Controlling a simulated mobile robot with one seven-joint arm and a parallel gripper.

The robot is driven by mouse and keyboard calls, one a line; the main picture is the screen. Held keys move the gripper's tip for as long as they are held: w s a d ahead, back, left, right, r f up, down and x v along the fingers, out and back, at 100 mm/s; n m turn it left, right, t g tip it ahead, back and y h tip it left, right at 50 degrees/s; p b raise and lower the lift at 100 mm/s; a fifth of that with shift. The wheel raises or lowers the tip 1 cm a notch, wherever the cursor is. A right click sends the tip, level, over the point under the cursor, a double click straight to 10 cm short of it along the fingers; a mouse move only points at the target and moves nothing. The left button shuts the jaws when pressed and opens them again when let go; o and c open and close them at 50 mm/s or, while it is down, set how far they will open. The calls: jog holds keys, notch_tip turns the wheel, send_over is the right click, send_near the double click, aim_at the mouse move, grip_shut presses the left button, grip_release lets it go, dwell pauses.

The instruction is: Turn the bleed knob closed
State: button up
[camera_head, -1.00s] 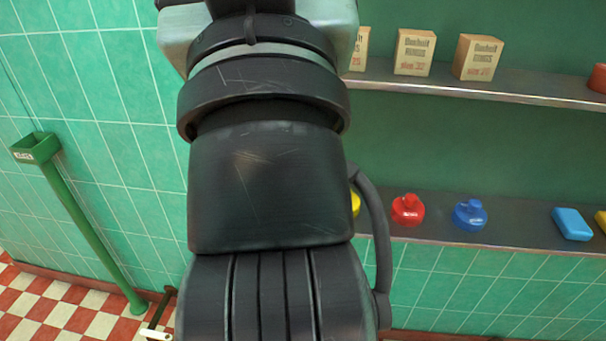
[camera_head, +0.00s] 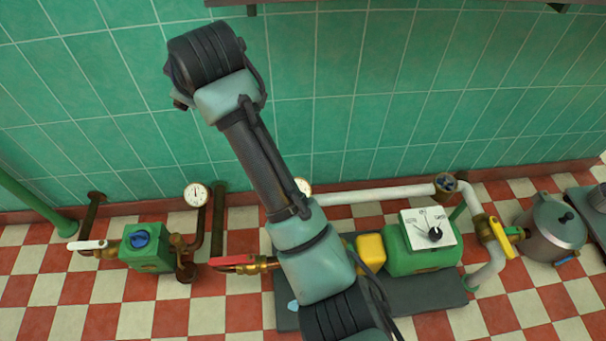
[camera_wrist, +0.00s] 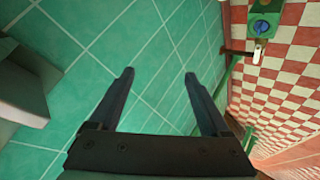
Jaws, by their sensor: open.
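Several knobs show in the head view, with no readable label to tell which is the bleed knob. A blue knob (camera_head: 141,239) sits on top of a green box (camera_head: 148,258) at the lower left. A small round knob (camera_head: 446,184) sits on the pipe joint at right, and a black knob (camera_head: 435,235) on a white dial plate. In the wrist view, my gripper (camera_wrist: 159,74) is open and empty, in front of green wall tiles. The blue knob (camera_wrist: 262,27) and green box show far off at its upper right. In the head view, my arm hides its fingers.
A white-handled valve (camera_head: 86,244), red-handled valve (camera_head: 233,260) and yellow valve handle (camera_head: 500,237) stand along the pipes. A gauge (camera_head: 196,194) rises by the wall. A grey pot (camera_head: 552,228) stands at right. A shelf edge crosses the top. Checkered floor in front is mostly clear.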

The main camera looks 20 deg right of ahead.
jog(key=s+d+f+n+g+h+b, duration=0.1)
jog(key=s+d+f+g+b, duration=0.35)
jog(key=f, duration=0.85)
jog(key=s+d+f+g+b, duration=0.2)
jog(key=s+d+f+b, duration=0.35)
jog(key=f, duration=0.65)
jog(key=s+d+f+n+g+h+b, duration=0.1)
jog(key=s+d+f+g+b, duration=0.45)
jog(key=f, duration=0.75)
jog(key=w+f+b, duration=0.1)
jog(key=f+b, duration=0.2)
jog(key=f, duration=0.1)
jog(key=w+f+t+b, duration=0.1)
jog(key=f+b, duration=0.2)
jog(key=f, duration=0.1)
jog(key=w+f+t+b, duration=0.1)
jog(key=f+b, duration=0.2)
jog(key=f, duration=0.1)
jog(key=shift+a+f+b, duration=0.1)
jog(key=shift+f+b, duration=0.05)
jog(key=shift+b, duration=0.25)
jog(key=shift+c, duration=0.3)
grip_shut()
